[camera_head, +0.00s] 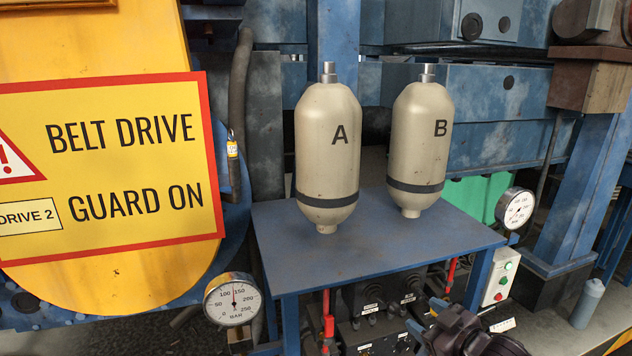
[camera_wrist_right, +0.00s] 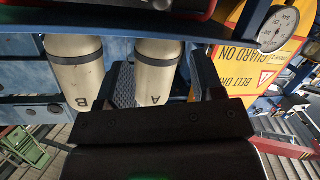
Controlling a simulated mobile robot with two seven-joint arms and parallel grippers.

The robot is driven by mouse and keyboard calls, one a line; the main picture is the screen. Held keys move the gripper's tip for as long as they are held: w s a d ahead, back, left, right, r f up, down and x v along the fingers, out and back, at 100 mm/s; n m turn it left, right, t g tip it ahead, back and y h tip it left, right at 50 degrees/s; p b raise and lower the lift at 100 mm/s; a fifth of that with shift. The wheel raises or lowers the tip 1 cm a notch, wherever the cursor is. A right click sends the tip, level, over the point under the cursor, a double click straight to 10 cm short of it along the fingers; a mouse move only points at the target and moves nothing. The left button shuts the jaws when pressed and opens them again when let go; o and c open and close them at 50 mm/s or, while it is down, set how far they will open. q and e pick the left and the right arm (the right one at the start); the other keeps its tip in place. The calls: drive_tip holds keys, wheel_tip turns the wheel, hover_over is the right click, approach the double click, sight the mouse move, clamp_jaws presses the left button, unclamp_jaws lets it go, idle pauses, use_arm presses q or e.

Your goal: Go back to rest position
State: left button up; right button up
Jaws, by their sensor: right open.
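My left gripper is in neither view. Cream tank A (camera_head: 326,165) and cream tank B (camera_head: 420,130) stand upright on the table, apart from the gripper. In the wrist view, tank A (camera_wrist_right: 158,62) and tank B (camera_wrist_right: 76,72) appear upside down.
A round gauge (camera_head: 232,300) is at the table's front left, another (camera_head: 515,208) at its right. A control panel (camera_head: 380,310) with knobs is under the table. A yellow belt guard sign (camera_head: 120,205) fills the left. A grey bottle (camera_head: 588,303) stands on the floor right.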

drive_tip(key=s+d+f+m+g+h, duration=0.1)
drive_tip(key=s+f+m+h, duration=0.1)
drive_tip(key=s+f, duration=0.4)
drive_tip(key=s+d+f+m+g+h, duration=0.1)
drive_tip(key=s+f+m+h, duration=0.1)
drive_tip(key=s+f, duration=0.5)
drive_tip(key=s+d+f+m+h, duration=0.1)
drive_tip(key=s+f, duration=0.5)
drive_tip(key=s, duration=1)
drive_tip(key=m+h, duration=0.1)
drive_tip(key=m, duration=0.1)
drive_tip(key=shift+s+d+f+m+g, duration=0.3)
drive_tip(key=shift+f+m+g, duration=0.05)
drive_tip(key=shift+m+g, duration=0.05)
